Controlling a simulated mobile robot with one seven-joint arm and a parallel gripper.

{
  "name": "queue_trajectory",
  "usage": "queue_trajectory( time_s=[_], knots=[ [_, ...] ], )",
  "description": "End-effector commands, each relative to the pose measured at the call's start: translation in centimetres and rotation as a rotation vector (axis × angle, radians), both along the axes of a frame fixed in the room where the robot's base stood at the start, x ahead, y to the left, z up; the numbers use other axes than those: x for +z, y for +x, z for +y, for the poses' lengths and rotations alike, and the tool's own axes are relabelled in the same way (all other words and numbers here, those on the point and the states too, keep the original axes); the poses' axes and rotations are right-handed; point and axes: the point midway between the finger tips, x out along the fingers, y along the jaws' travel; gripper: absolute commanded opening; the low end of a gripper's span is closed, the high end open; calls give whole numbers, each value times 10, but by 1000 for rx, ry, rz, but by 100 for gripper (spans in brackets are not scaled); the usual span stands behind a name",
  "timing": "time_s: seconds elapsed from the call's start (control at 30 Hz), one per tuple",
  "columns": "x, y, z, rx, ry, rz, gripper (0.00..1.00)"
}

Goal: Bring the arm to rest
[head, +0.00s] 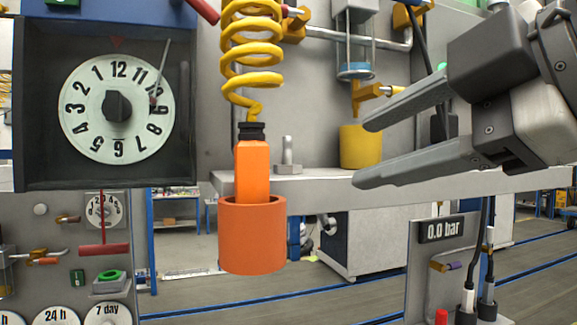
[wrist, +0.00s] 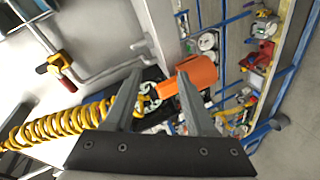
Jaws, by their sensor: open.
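My gripper (head: 358,154) reaches in from the right in the head view, its two grey fingers apart and pointing left. Nothing sits between the fingers in that view. It is in front of the grey shelf, to the right of the orange plug-like handle (head: 252,170), and apart from it. The handle stands upright in an orange cup (head: 252,240) and hangs from a yellow coiled hose (head: 250,50). In the wrist view, my gripper's fingers (wrist: 160,78) are spread, with the orange cup (wrist: 195,80) beyond the fingertips and the coiled hose (wrist: 60,125) at left.
A dial box (head: 117,105) is at the left. A grey shelf (head: 320,183) crosses behind my gripper, with a bolt (head: 288,155) and a yellow cylinder (head: 360,146). A pressure display (head: 442,229) reading 0.0 bar stands below right. Open floor shows beneath the shelf.

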Motion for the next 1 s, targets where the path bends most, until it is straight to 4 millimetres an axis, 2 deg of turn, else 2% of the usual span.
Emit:
queue_trajectory(
  time_s=[0.03, 0.13, 0.23, 0.4, 0.5, 0.6, 0.7, 0.8, 1.0],
  knots=[
    [-33, 11, 4, -72, 28, 98, 56],
    [-92, 28, 5, -219, 116, 277, 56],
    [-154, 40, -2, -389, 220, 449, 56],
    [-259, 42, -27, -718, 423, 708, 56],
    [-310, 34, -42, -901, 541, 819, 56],
    [-346, 24, -53, -1044, 633, 894, 56],
    [-368, 16, -59, -1133, 692, 936, 56],
    [-376, 12, -61, -1173, 718, 952, 56],
    [-377, 12, -61, -1177, 723, 954, 56]
  ],
)
